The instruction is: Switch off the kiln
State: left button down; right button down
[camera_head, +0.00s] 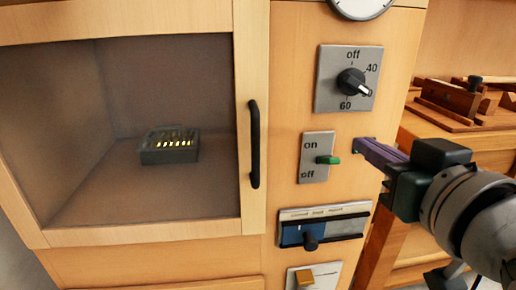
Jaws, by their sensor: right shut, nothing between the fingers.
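The kiln (150,247) is a light wooden cabinet with a window in its door and a control panel to the right. An on/off switch plate (316,145) carries a green lever (328,160) that sticks out to the right, about midway between the "on" and "off" labels. Above it is a dial (352,82) marked off, 40 and 60, its pale pointer aimed right and slightly down. My right gripper (358,146) is shut and empty, its purple fingers just right of the lever, apart from it in the picture. I cannot tell whether the fingertips touch the panel. My left gripper is not in view.
Below the switch are a slider (311,240) with a blue strip and a plate with a tan knob (305,276). A black door handle (254,143) stands left of the panel. A dark box with glowing slots (170,154) sits inside. A bench with wooden items (450,97) is at right.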

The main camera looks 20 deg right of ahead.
aim_at(328, 124)
jog(key=b+x, duration=0.3)
jog(key=x, duration=0.7)
jog(key=shift+w+d+f, duration=0.1)
jog(key=shift+f, duration=0.1)
jog(key=shift+s+f+b, duration=0.25)
jog(key=shift+s+f, duration=0.1)
jog(key=shift+f, duration=0.25)
jog(key=shift+s+f+b, duration=0.25)
jog(key=shift+s+f, duration=0.15)
jog(key=shift+f, duration=0.15)
jog(key=shift+s+a+f, duration=0.3)
jog(key=shift+f, duration=0.15)
